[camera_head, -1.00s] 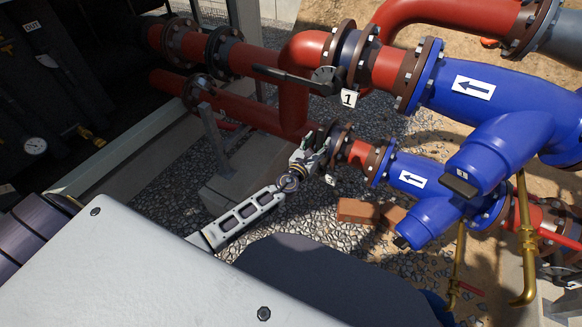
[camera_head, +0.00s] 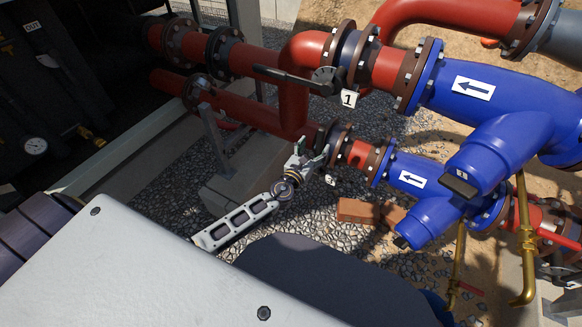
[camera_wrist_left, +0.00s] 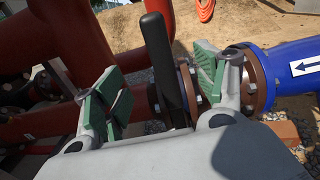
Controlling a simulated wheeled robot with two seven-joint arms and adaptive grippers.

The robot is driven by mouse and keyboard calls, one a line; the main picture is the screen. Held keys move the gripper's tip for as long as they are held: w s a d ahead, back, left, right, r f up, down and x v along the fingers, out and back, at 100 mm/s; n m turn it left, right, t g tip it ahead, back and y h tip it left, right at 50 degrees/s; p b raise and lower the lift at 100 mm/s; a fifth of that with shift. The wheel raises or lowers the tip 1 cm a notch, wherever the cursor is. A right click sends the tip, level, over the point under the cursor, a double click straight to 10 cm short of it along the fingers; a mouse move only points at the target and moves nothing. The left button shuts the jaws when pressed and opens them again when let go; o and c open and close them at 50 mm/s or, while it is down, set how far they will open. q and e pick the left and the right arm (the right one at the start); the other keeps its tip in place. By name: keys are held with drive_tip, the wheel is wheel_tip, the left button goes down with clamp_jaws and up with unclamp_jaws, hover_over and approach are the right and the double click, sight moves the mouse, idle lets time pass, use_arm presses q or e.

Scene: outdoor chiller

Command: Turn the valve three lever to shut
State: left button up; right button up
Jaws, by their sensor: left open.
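The lower valve (camera_head: 336,140) sits on the smaller red pipe, with a small white tag (camera_head: 331,180) whose number I cannot read. In the left wrist view its black lever (camera_wrist_left: 158,55) stands nearly upright, slightly tilted. My left gripper (camera_head: 311,155) is at this valve. In the left wrist view its green-padded fingers are open, one on each side of the lever, with visible gaps. In the head view the gripper hides most of the lever. My right gripper is in neither view.
Above is a larger valve with a black lever (camera_head: 290,78) and a tag marked 1 (camera_head: 349,98). Blue pipe bodies (camera_head: 412,178) with arrow labels are at the right. Bricks (camera_head: 358,211) lie on the gravel below. A red upright pipe (camera_head: 293,100) stands close to the gripper.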

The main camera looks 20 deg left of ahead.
use_arm(q)
drive_tip(key=shift+s+a, duration=0.15)
drive_tip(key=shift+s, duration=1.8)
drive_tip(key=shift+s, duration=0.1)
drive_tip(key=s+a, duration=0.1)
drive_tip(key=s, duration=1)
drive_tip(key=shift+s, duration=0.35)
